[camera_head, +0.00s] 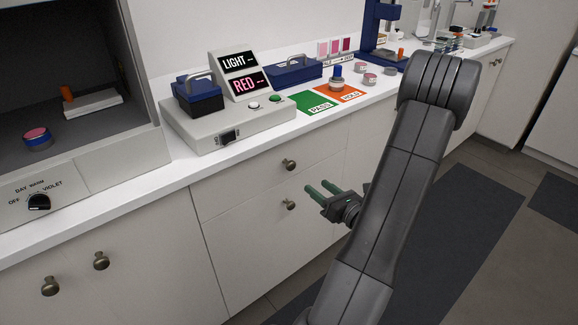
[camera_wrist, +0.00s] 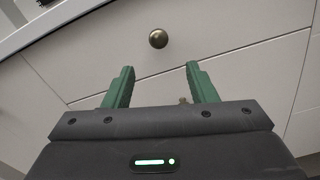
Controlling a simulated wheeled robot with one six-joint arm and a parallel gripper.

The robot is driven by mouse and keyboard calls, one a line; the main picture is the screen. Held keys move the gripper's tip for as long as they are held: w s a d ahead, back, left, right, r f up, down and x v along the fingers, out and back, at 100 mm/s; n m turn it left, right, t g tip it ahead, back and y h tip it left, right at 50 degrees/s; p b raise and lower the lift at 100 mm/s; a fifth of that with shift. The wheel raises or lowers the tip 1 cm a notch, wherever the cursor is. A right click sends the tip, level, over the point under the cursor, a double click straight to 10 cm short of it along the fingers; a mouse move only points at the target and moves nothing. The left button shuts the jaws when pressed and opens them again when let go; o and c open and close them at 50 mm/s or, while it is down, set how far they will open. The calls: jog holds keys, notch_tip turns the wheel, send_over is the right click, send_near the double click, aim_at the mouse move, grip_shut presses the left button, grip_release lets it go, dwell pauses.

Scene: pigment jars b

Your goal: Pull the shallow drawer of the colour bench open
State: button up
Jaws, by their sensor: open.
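The shallow drawer (camera_head: 262,178) is the upper front of the bench cabinet, under the white counter, and it looks shut. Its round brass knob (camera_head: 289,165) sits in the middle of the front. In the wrist view the knob (camera_wrist: 158,39) is ahead of my fingers, a little above the gap between them. My gripper (camera_head: 318,191) has two green fingers, open and empty, apart from the knob. It also shows in the wrist view (camera_wrist: 160,72). In the head view the fingers are lower and to the right of the knob, near the lower knob (camera_head: 289,204).
A lower front (camera_head: 255,245) with its own knob is below the drawer. The counter (camera_head: 170,170) above holds a control box (camera_head: 225,125), a green PASS card (camera_head: 315,103) and an orange HOLD card (camera_head: 348,95). More cabinet knobs (camera_head: 101,260) are at left. Floor on the right is clear.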

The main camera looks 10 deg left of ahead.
aim_at(292, 168)
jog(key=x, duration=1.3)
jog(key=shift+c, duration=0.2)
grip_shut()
